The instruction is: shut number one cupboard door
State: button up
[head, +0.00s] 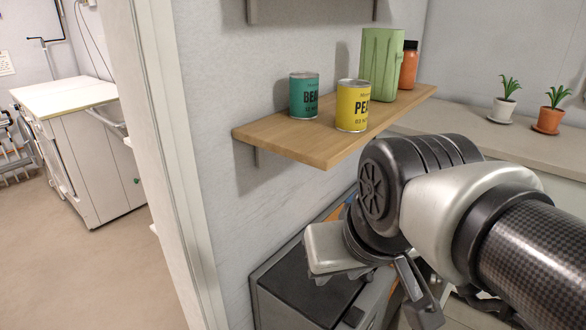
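My gripper (392,298) hangs at the lower middle of the head view, beside a dark-topped grey unit. One metal finger shows at its right side. The rest is partly hidden by my wrist and cut by the bottom edge, so I cannot tell how far it is open. I see no object held in it. No cupboard door marked number one can be made out. A pale cupboard front shows only in part under the counter at the lower right, behind my arm, and I cannot tell whether any door there is open.
A wooden shelf (300,143) on the wall holds a teal can (303,97), a yellow can (352,108), a green vase (380,66) and an orange jar (408,66). The grey unit (300,285) stands below. Potted plants stand on the counter (465,133). Open floor (120,275) lies left.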

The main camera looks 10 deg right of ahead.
aim_at(441, 288)
jog(key=j+z, duration=0.45)
jog(key=j, duration=0.45)
jog(key=z, duration=1.2)
jog(key=i+l+u, duration=0.15)
jog(key=u, duration=0.9)
